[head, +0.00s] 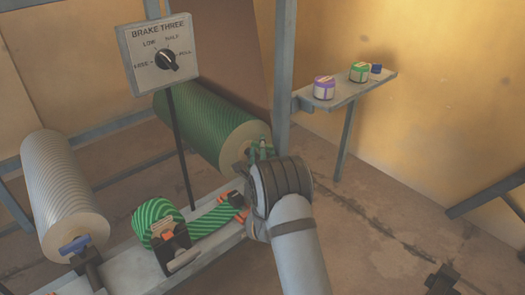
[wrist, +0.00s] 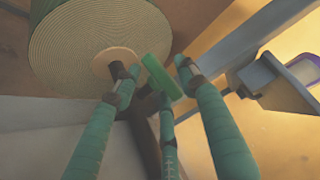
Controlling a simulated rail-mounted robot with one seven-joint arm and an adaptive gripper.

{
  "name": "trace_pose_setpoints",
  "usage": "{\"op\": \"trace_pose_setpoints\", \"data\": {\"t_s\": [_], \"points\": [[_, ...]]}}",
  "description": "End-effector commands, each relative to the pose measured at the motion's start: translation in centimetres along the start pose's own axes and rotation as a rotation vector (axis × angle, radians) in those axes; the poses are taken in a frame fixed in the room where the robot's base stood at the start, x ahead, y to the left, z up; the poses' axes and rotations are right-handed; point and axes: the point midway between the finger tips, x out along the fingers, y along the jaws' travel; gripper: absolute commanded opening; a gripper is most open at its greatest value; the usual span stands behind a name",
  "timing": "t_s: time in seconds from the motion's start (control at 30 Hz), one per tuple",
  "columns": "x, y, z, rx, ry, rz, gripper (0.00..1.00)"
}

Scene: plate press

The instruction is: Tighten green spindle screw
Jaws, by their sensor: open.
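The green spindle screw (wrist: 160,76) shows in the wrist view as a flat green bar handle by the end of the large roll. The green-wound roll (head: 205,120) lies on its spindle in the middle of the head view, and its ringed end face (wrist: 75,45) fills the upper left of the wrist view. My gripper (wrist: 155,82) is open, with green-wrapped fingers on both sides of the handle and a third finger below it. I cannot tell whether any finger touches it. In the head view my wrist hides most of the screw.
A silver roll (head: 62,185) with a blue screw (head: 75,244) stands at left. A "BRAKE THREE" dial panel (head: 158,55) rises on a pole. A green-striped roll (head: 156,222) sits in front. A wall shelf (head: 345,91) holds a purple jar (head: 324,88) and a green jar (head: 359,72).

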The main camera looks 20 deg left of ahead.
Motion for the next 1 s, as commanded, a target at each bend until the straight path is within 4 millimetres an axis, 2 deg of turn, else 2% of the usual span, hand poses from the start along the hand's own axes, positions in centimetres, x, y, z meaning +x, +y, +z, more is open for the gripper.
{"op": "trace_pose_setpoints", "data": {"t_s": [0.13,0.23,0.5,0.7,0.83,1.0], "points": [[-0.5,0.1,0.0,0.0,0.0,0.001,0.42],[-1.7,0.1,0.1,-0.001,0.0,0.003,0.42],[-7.4,0.1,0.0,-0.002,0.0,0.004,0.42],[-10.7,0.0,0.0,-0.001,0.001,0.001,0.42],[-11.7,0.0,0.0,-0.001,0.0,0.0,0.42],[-12.1,0.0,0.0,0.001,0.0,0.0,0.42]]}}
